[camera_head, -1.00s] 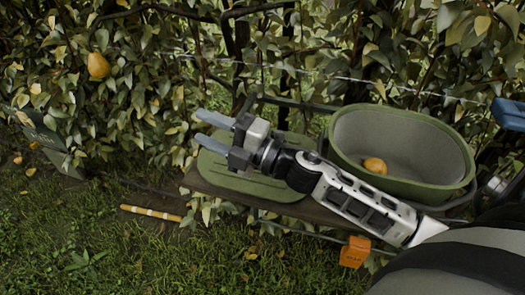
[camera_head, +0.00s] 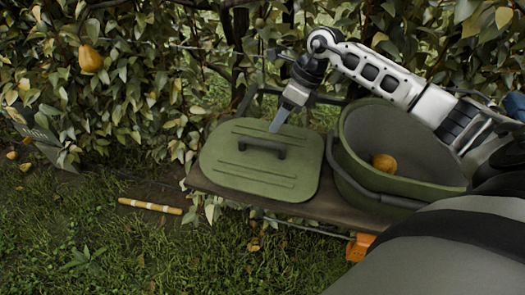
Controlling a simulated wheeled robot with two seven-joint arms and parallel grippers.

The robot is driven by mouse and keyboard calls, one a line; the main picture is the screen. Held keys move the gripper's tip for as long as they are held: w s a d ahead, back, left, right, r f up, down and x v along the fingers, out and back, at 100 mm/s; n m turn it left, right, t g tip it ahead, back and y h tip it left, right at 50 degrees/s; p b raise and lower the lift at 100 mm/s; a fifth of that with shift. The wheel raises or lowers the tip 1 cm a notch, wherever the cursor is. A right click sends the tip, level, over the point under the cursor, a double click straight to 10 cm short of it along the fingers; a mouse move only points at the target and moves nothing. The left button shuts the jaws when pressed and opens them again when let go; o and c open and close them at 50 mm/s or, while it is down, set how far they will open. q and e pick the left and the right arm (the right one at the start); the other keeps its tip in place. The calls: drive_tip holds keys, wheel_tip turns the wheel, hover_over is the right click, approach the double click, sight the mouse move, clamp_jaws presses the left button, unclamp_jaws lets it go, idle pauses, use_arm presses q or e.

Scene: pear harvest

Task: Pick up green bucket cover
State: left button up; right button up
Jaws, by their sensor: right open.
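The green bucket cover (camera_head: 238,178) lies flat on a narrow wooden bench, its dark handle (camera_head: 262,147) upright across the middle. My right gripper (camera_head: 279,120) is open and empty. Its fingers point down over the far edge of the cover, just behind the handle in the picture; I cannot tell its exact height. The green bucket (camera_head: 352,172) stands open to the right of the cover, with a yellow pear (camera_head: 384,163) inside. My right arm passes over the bucket's far rim and hides part of it. My left gripper is not in view.
The bench (camera_head: 318,207) runs along a dense leafy hedge. A pear (camera_head: 90,58) hangs at upper left. An orange box (camera_head: 358,247) sits below the bench's front edge. A striped stick (camera_head: 150,206) lies on the grass, and a dark sign (camera_head: 40,138) stands at far left.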

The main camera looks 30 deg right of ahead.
sight(264, 140)
drive_tip(key=x, duration=0.5)
drive_tip(key=p+x, duration=0.1)
drive_tip(key=x, duration=0.4)
drive_tip(key=shift+w+d, duration=0.1)
drive_tip(key=shift+w, duration=0.1)
drive_tip(key=shift+r, duration=0.1)
clamp_jaws()
